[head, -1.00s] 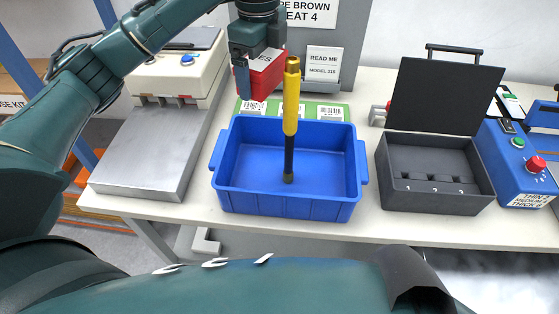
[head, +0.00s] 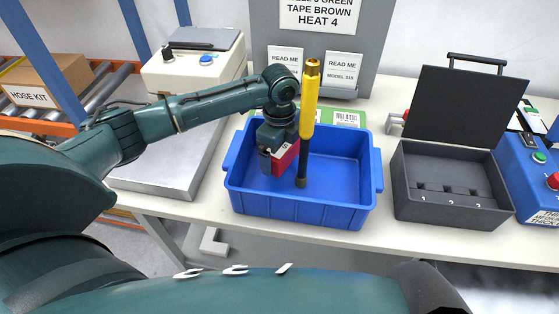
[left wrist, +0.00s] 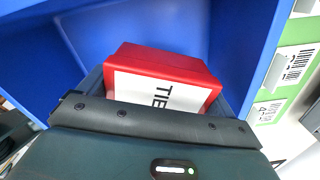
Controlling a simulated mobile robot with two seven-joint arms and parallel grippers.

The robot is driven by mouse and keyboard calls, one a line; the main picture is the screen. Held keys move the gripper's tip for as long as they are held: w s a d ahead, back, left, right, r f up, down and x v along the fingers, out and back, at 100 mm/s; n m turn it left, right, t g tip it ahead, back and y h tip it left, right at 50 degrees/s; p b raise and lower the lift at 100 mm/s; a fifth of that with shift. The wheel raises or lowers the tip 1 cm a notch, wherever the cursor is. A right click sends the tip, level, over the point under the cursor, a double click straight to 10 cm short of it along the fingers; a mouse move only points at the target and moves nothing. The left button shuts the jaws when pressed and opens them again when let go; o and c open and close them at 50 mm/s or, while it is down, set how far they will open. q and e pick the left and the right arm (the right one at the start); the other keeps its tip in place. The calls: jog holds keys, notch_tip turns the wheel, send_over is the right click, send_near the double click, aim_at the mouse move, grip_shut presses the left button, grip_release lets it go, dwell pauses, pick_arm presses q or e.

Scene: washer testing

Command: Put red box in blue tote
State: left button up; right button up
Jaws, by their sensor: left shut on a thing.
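The blue tote (head: 300,207) stands on the table in the middle of the head view. My left gripper (head: 278,160) is over the left part of the tote, pointing down, and is shut on the red box (head: 287,158). In the left wrist view the red box (left wrist: 170,62) with a white label lies between the fingers, with the blue tote (left wrist: 110,25) walls around it. I cannot tell whether the box touches the tote floor. My right gripper is not in view.
A dark open case (head: 450,195) stands right of the tote. A green strip with labels (head: 347,118) lies behind it. A grey and white machine (head: 190,70) is on the left. A grey sign panel (head: 370,50) stands behind.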

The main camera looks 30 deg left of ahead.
pick_arm(q)
jog(key=shift+f, duration=1.9)
jog(key=shift+f, duration=0.1)
jog(key=o, duration=0.8)
jog(key=shift+f, duration=0.1)
notch_tip(320, 180, up, 11)
jog(key=shift+r, duration=0.7)
